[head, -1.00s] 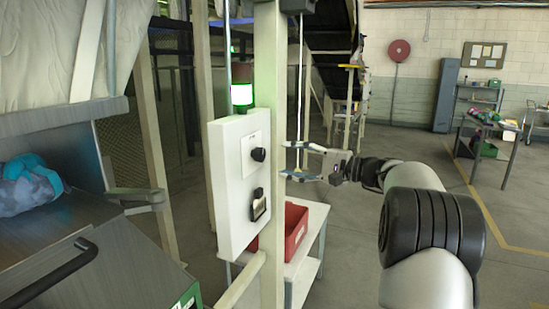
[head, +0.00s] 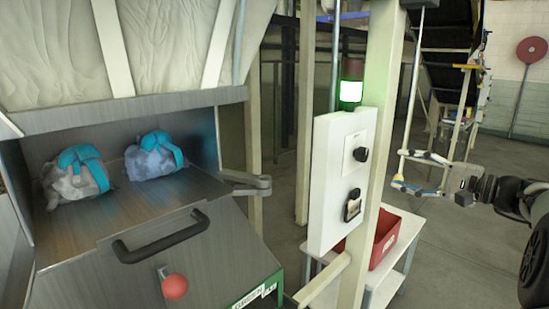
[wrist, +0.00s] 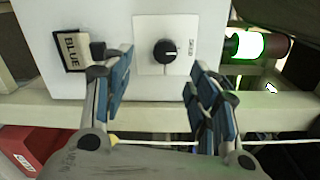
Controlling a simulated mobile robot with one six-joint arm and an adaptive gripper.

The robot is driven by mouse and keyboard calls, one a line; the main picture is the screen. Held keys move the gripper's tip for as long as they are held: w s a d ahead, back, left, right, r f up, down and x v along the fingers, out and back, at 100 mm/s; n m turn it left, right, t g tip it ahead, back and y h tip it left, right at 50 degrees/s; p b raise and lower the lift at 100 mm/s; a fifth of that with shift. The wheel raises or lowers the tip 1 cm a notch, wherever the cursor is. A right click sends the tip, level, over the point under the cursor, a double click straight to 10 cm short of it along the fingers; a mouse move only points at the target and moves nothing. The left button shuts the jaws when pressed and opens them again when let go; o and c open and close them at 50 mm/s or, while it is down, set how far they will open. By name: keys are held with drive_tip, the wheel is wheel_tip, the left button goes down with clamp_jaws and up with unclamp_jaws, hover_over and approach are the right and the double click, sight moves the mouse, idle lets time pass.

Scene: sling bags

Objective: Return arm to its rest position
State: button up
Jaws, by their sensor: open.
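My gripper (head: 420,173) is at the right side of the head view, open and empty, its blue-padded fingers pointing left toward the white control panel (head: 338,183). The wrist view shows both fingers (wrist: 160,95) spread apart, with the panel beyond them. A black knob (wrist: 165,51) on the panel shows between the fingertips, with no finger seen closed on it. A second switch (wrist: 97,51) sits by a label reading "BLUE". My arm (head: 538,230) runs off the right edge of the head view.
A post (head: 376,130) stands beside the panel, with a green-lit lamp (head: 351,92) above. A red bin (head: 385,242) sits on a white stand (head: 402,265). At left, a metal chute holds two teal-and-grey bags (head: 77,174) (head: 155,157). Open floor (head: 452,250) lies at right.

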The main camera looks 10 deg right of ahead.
drive_tip(key=s+a+f+n+g+h, duration=0.1)
drive_tip(key=s+a+f+n+g, duration=0.2)
drive_tip(key=a, duration=0.5)
drive_tip(key=s+a+f+g+h, duration=0.1)
drive_tip(key=s+a+g, duration=0.1)
drive_tip(key=s+a, duration=0.45)
drive_tip(key=s+a+f+n+g+h, duration=0.1)
drive_tip(key=s+a+f+n+g, duration=0.15)
drive_tip(key=a, duration=0.75)
drive_tip(key=s+f+n+h, duration=0.3)
drive_tip(key=s+f+h, duration=0.1)
drive_tip(key=s, duration=0.7)
drive_tip(key=s+a+f+n+g+h, duration=0.1)
drive_tip(key=s+f+n+h, duration=0.3)
drive_tip(key=s+f, duration=0.3)
drive_tip(key=s, duration=0.4)
drive_tip(key=shift+s+f, duration=0.25)
drive_tip(key=shift+s, duration=0.1)
